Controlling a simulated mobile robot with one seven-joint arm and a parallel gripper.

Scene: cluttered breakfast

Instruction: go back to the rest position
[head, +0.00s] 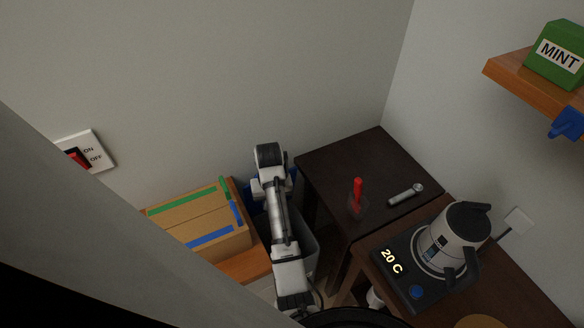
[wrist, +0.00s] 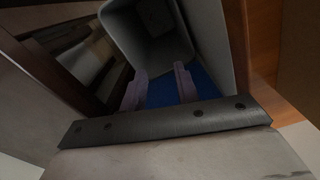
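My arm rises through the middle of the head view, its wrist bent over a grey bin (head: 304,245). The fingers are hidden from the head camera. In the wrist view my gripper (wrist: 159,75) shows two pale purple fingers set apart, with nothing clearly held between them. The grey bin (wrist: 198,30) opens just beyond the fingertips, and its inside looks dark. A blue surface (wrist: 207,83) shows between and beside the fingers; I cannot tell what it is part of.
A dark table (head: 330,165) bears a red-handled item (head: 357,190) and a metal tool (head: 406,194). To its right are a kettle (head: 452,240) and its base (head: 398,268). A cardboard box (head: 205,220) stands left. A shelf (head: 515,78) with a green MINT box (head: 556,55) is upper right.

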